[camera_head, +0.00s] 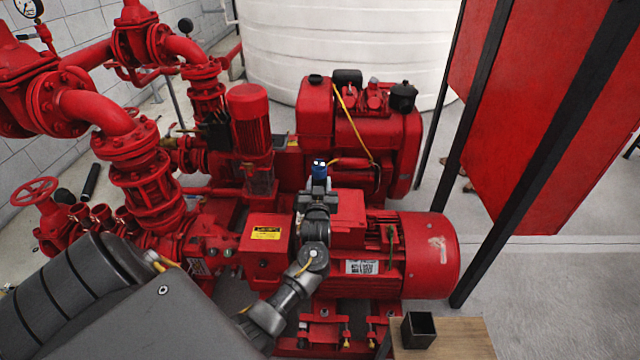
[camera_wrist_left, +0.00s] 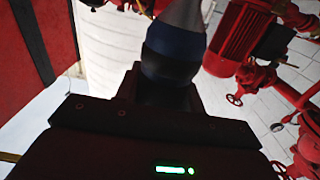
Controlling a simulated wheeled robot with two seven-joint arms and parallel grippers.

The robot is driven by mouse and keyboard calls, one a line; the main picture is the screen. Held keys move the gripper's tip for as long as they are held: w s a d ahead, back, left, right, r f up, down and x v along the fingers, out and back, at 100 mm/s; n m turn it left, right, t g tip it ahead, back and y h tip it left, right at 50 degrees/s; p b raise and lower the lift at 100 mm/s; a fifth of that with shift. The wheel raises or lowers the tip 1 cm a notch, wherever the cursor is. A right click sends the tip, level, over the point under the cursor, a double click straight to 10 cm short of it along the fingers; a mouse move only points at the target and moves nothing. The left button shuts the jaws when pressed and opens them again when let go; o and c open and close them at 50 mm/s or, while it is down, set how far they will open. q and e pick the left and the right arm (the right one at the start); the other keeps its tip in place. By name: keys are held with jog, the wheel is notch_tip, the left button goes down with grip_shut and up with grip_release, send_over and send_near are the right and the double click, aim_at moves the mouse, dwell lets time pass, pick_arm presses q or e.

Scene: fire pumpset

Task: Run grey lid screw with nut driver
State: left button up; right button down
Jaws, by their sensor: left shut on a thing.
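My left gripper (camera_head: 318,186) is above the middle of the red pumpset, in front of the red motor's box. It is shut on the nut driver, whose blue handle (camera_head: 319,169) stands up from the jaws. In the left wrist view the dark blue handle (camera_wrist_left: 173,52) sits in the gripper (camera_wrist_left: 163,92), with a grey tapered part above it. I cannot make out the grey lid or its screw in either view. My right gripper is not in view.
The red motor (camera_head: 430,255) lies right of my left arm, and a red box with a yellow label (camera_head: 266,233) left of it. A wooden table (camera_head: 460,338) bears a black open holder (camera_head: 418,330). A dark post (camera_head: 480,235) stands at right. Red pipes (camera_head: 95,108) crowd the left.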

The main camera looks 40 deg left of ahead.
pick_arm(q)
jog(key=p, duration=0.3)
jog(key=shift+f, duration=0.25)
dwell(6.0)
jog(key=shift+w+a+r+p, duration=0.1)
jog(key=shift+r+p, duration=0.8)
jog(key=shift+p, duration=0.2)
jog(key=shift+r+p, duration=2.05)
jog(key=shift+r, duration=0.3)
